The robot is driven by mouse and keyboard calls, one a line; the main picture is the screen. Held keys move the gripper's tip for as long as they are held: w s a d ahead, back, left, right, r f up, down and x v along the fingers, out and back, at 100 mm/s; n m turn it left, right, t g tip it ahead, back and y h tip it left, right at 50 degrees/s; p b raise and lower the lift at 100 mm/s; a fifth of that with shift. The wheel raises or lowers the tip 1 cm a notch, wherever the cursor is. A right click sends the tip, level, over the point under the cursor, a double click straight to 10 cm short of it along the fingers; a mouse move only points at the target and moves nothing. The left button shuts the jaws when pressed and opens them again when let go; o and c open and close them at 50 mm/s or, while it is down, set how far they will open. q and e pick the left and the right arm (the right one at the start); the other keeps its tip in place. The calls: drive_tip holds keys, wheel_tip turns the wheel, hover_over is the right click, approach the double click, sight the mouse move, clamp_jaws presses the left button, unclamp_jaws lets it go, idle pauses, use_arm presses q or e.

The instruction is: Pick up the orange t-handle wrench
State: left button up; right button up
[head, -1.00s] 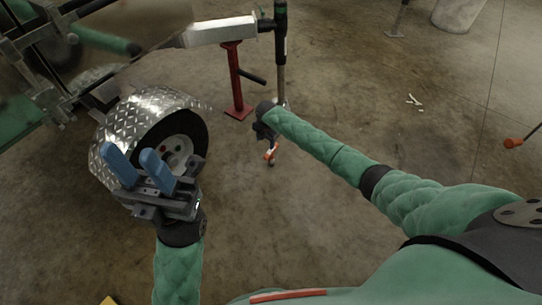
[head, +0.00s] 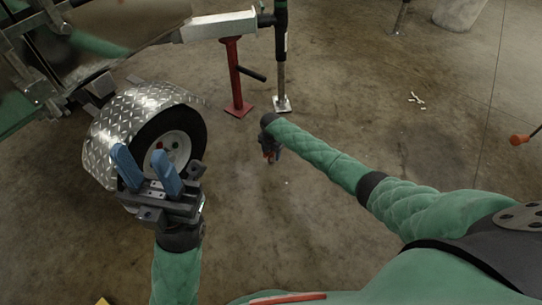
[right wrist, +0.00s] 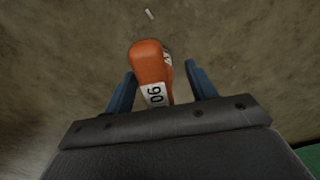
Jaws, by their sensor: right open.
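The orange wrench handle (right wrist: 151,65), with a white label bearing dark figures, lies between the two blue fingers of my open right gripper (right wrist: 160,80) in the right wrist view. In the head view my right gripper (head: 270,152) is low near the floor and hides most of the wrench; only a little orange shows. The wrench's far end is hidden. My left gripper (head: 149,172) is open and empty, fingers up, in front of the trailer wheel.
The trailer wheel (head: 178,150) under a diamond-plate fender (head: 120,125) stands at left. A red stand (head: 235,80) and a jack post (head: 281,75) stand behind my right gripper. An orange-ended tool (head: 519,140) lies far right.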

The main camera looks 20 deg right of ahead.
drive_tip(key=shift+r, duration=0.1)
clamp_jaws()
